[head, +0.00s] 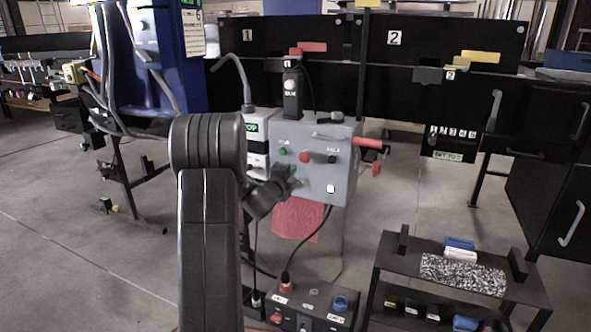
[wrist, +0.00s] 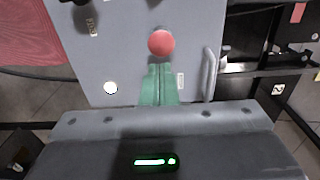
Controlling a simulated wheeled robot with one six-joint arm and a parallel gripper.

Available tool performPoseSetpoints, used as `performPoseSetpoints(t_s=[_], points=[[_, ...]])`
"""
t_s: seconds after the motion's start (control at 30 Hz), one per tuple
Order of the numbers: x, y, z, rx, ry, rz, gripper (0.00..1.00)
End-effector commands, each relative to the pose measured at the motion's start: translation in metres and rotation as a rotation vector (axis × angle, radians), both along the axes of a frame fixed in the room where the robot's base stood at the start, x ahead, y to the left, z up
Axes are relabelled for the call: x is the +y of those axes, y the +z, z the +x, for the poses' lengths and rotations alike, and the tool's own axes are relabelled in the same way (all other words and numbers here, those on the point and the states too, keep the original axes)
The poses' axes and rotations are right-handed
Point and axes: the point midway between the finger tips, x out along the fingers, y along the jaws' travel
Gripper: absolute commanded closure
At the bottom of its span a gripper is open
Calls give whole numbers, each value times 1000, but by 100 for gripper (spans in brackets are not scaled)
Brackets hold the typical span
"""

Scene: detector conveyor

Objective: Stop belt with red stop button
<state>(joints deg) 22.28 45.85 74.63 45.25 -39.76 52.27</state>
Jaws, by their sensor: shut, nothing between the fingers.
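A grey control box (head: 312,185) carries a round red button (head: 305,156) on its front face, between a green button (head: 282,152) and a black knob (head: 332,159). In the wrist view a red button (wrist: 161,43) lies just above my gripper's tips. My gripper (wrist: 159,70) has green fingers that are closed together and hold nothing. In the head view my gripper (head: 288,177) is dark and close to the front of the box, below the red button. I cannot tell whether the tips touch the box face.
A red-gripped lever (head: 368,143) sticks out at the box's right side. A dark tower with a round light (head: 291,88) stands on top. A black switch box (head: 312,306) sits below on the floor, with cables. A low bench (head: 395,250) stands to the right.

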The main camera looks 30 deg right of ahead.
Motion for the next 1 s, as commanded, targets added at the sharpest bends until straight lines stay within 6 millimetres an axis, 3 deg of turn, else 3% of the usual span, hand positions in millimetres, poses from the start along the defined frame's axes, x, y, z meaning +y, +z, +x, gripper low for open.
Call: performPoseSetpoints(t_s=[0.2, 0.4, 0.83, 1.0], points=[[30, 0, -25, 0, 2, 0, 100], [45, 0, -38, -1, 1, 1, 100], [46, 0, -39, -1, 0, 1, 100], [37, 0, -32, 0, -1, 1, 100]])
